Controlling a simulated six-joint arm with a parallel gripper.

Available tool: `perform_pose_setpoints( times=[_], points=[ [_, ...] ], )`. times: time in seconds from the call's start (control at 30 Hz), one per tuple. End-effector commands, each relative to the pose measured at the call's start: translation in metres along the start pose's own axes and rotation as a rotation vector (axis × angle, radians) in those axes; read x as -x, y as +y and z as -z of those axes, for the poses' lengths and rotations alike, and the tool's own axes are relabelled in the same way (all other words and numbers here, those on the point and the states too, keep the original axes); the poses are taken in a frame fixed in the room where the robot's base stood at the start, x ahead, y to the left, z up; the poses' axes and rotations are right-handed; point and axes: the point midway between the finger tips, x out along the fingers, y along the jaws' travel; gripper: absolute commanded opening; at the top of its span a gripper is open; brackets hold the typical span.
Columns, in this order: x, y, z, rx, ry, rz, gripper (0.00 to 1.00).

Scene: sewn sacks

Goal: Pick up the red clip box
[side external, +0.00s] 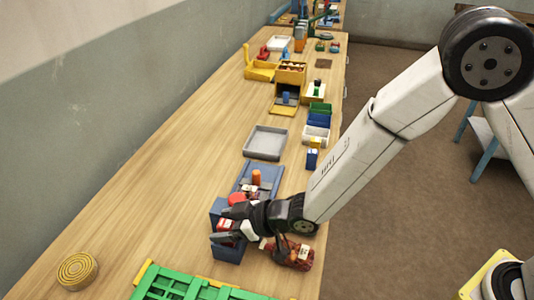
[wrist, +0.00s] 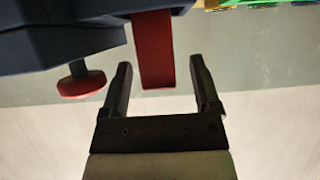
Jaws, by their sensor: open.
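A red item, which looks like the red clip box (side external: 229,225), sits at the blue holder (side external: 229,251) on the bench. In the wrist view a flat red piece (wrist: 154,50) extends between my two fingers, with a gap on each side. My gripper (side external: 224,226) is open and its fingers reach around the red item from the right. The open fingers also show in the wrist view (wrist: 160,88). My fingers and wrist partly hide the red item, so its full shape cannot be told.
A red knob (wrist: 82,83) on the dark blue body is close to one finger. A red patterned object (side external: 298,255) lies by the bench's front edge beside my wrist. A green crate (side external: 180,287) and a coiled tan roll (side external: 77,270) are nearby. The bench's left side is mostly clear.

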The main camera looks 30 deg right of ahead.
Motion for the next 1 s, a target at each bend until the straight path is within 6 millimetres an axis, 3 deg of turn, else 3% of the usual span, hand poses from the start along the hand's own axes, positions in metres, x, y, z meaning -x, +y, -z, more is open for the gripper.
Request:
perform_pose_setpoints(
  times=[0.07, 0.3, 0.73, 1.0],
  points=[
    [0.0, 0.0, 0.0, 0.0, 0.0, 0.0, 0.76],
    [0.0, 0.0, 0.0, 0.0, 0.0, 0.0, 0.0],
    [0.001, 0.0, 0.002, 0.0, 0.001, 0.0, 0.0],
    [0.008, 0.0, 0.016, 0.001, 0.003, 0.001, 0.0]
  ],
)
